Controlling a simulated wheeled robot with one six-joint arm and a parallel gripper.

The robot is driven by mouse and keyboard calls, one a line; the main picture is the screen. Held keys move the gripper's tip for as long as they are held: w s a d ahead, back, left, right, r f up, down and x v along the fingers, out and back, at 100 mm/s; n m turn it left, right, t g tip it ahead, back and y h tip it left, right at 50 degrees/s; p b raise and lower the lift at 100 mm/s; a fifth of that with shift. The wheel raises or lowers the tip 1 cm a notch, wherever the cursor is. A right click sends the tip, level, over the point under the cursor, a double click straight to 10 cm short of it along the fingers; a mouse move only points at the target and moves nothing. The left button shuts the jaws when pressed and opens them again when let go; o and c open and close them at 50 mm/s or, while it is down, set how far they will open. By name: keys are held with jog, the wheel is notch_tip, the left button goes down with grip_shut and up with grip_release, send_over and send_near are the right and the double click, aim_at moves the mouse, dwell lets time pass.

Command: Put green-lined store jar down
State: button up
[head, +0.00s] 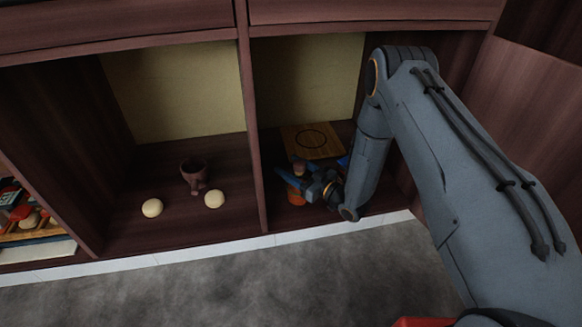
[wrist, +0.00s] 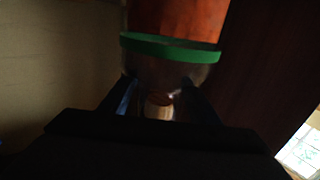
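The green-lined store jar (wrist: 172,55) fills the top middle of the wrist view, with orange contents, a green band and a clear rounded end with a pale knob. In the head view its orange body (head: 296,196) shows low in the right-hand compartment, partly hidden by my gripper. My gripper (head: 305,182) reaches in from the right, its blue fingers (wrist: 160,98) on either side of the jar's clear end, and appears shut on it. Whether the jar's base touches the compartment floor cannot be told. A wooden board (head: 312,141) with a dark ring lies behind the jar.
A vertical divider (head: 253,130) stands just left of the jar. The left compartment holds a dark brown cup (head: 194,174) and two pale round things, one (head: 152,208) left and one (head: 214,199) right. A blue thing (head: 343,162) shows beside the board. The cabinet wall is on the right.

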aim_at(305, 175)
jog(key=shift+r, duration=0.2)
jog(key=p+v, duration=0.5)
jog(key=v, duration=0.7)
jog(key=shift+s, duration=0.1)
